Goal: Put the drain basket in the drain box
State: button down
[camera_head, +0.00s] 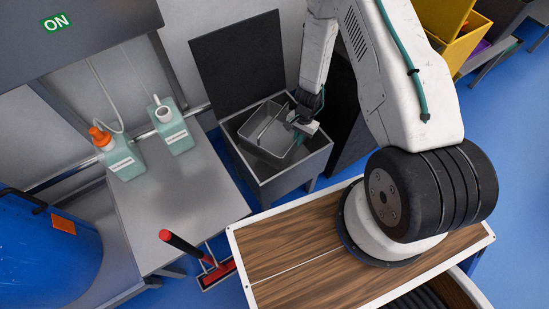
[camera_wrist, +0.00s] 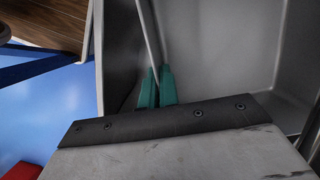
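The drain box (camera_head: 288,179) is a grey open-topped box beside the metal bench, with its dark lid (camera_head: 237,62) standing open behind it. The drain basket (camera_head: 266,132) is a grey tub with a thin handle. It sits at a slant over the box's opening; how deep it reaches inside I cannot tell. My gripper (camera_head: 303,123) is at the basket's right side. In the wrist view my gripper's green fingers (camera_wrist: 156,87) are closed around the thin handle rod (camera_wrist: 148,35), with the basket's grey inside (camera_wrist: 235,50) to the right.
Two green bottles (camera_head: 122,160) (camera_head: 174,132) stand on the metal bench (camera_head: 180,205) at left. A blue barrel (camera_head: 45,250) is at far left. Yellow bins (camera_head: 465,40) are at upper right.

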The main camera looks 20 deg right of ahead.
jog(key=x, duration=0.4)
jog(key=d+x, duration=0.1)
jog(key=x, duration=0.3)
jog(key=w+d+x, duration=0.1)
jog(key=x, duration=0.3)
jog(key=shift+w+d+f, duration=0.1)
jog(key=shift+d+f, duration=0.1)
jog(key=shift+f, duration=0.4)
jog(key=c, duration=1.7)
grip_release()
jog(key=shift+f, duration=0.1)
